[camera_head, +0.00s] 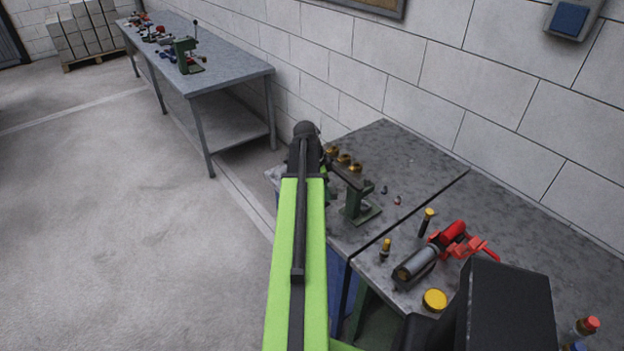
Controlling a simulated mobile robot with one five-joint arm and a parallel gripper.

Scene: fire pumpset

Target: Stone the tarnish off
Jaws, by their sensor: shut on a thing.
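The black end of my arm (305,130) is over the left end of the near bench, close to a green stand (360,208) with a dark bar on top. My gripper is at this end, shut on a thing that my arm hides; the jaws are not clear. Three brass-coloured round pieces, the nearest a brass piece (355,167), sit in a row along the bar, just right of the arm's end. I cannot tell which surface is tarnished, or whether the held thing touches one.
On the near bench (440,175) lie small dark bits (383,189), a red-and-grey tool (445,250), a yellow-lidded tin (434,299) and small bottles (583,327). A block wall (400,60) stands behind. A second bench (230,80) is at the back left; the floor left is clear.

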